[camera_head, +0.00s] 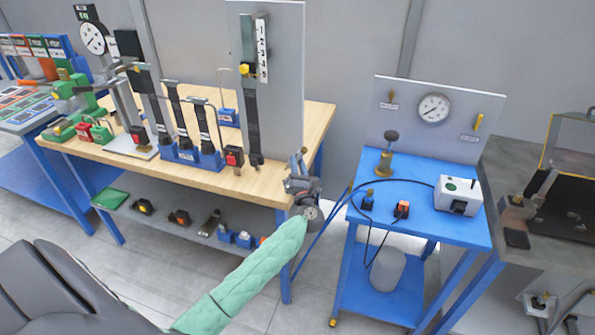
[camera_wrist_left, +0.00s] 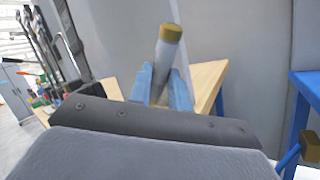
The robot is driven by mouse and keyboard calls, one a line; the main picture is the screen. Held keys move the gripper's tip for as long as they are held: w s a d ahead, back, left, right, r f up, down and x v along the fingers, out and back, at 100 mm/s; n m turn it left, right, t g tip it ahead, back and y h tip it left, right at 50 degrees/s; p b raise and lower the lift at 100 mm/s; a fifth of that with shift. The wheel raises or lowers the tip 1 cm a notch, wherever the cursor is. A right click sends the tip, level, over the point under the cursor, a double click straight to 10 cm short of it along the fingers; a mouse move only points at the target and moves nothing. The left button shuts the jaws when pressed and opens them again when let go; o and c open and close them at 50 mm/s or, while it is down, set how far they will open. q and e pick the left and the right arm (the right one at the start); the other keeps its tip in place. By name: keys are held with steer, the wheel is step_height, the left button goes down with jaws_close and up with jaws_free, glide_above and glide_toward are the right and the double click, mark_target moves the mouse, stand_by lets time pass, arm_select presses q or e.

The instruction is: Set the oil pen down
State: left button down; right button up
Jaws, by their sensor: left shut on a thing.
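My left gripper (camera_head: 299,178) is in the head view, at the right end of the wooden workbench (camera_head: 262,185) and left of the blue table (camera_head: 440,225). In the left wrist view the gripper's blue fingers (camera_wrist_left: 162,84) are shut on the oil pen (camera_wrist_left: 168,50), a grey cylinder with a gold-coloured end. The pen points up and away from the wrist, with wall and bench behind it. Its lower part is hidden by the gripper body. In the head view the pen is too small to tell apart from the gripper. My right gripper is not in view.
The workbench holds an upright grey panel (camera_head: 285,90), a blue rack (camera_head: 190,155) and gauges. The blue table holds a white box (camera_head: 459,195), a brass-based stamp (camera_head: 385,165) and a cable. Bare wood shows along the bench's front right.

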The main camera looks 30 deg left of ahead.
arm_select(q)
steer(key=shift+f+p, duration=0.8)
steer(key=shift+f, duration=1.25)
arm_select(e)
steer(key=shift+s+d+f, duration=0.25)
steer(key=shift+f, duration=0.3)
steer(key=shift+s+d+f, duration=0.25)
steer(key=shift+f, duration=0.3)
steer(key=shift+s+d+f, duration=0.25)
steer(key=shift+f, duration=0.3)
arm_select(q)
steer(key=shift+f, duration=0.15)
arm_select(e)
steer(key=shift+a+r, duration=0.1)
arm_select(q)
steer(key=c, duration=1.3)
jaws_free()
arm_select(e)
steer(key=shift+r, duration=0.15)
arm_select(q)
steer(key=shift+r, duration=0.25)
steer(key=b+v, duration=0.4)
steer(key=v, duration=0.8)
steer(key=shift+b, duration=0.4)
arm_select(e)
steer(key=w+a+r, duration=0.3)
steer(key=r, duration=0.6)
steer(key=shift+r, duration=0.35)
